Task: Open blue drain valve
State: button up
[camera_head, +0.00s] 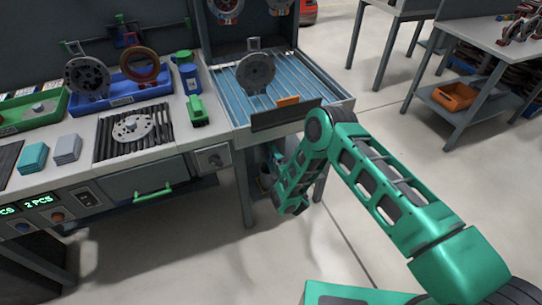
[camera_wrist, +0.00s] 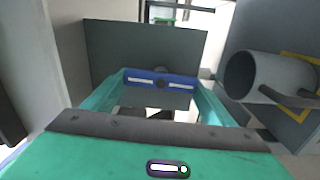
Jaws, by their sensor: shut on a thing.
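The blue drain valve handle (camera_wrist: 140,77) is a flat bar with light slots and a dark centre bolt. In the wrist view it lies crosswise in front of a dark grey panel. My gripper (camera_wrist: 163,83) has its green fingers at the two ends of the bar and is shut on it. In the head view my green arm reaches down beside the blue slatted basin (camera_head: 232,92), and its end is low under the basin's front edge. The valve cannot be made out there. The pipe behind the handle is hidden.
A grey cylinder (camera_wrist: 262,76) with a bar handle sticks out close on the right in the wrist view. A pale post (camera_wrist: 62,50) stands on the left.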

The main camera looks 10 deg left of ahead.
jog(key=shift+f+n, duration=0.1)
jog(key=shift+n, duration=0.3)
jog(key=o, duration=1)
jog(key=shift+o, duration=0.2)
jog(key=shift+v, duration=0.8)
jog(key=v, duration=0.9)
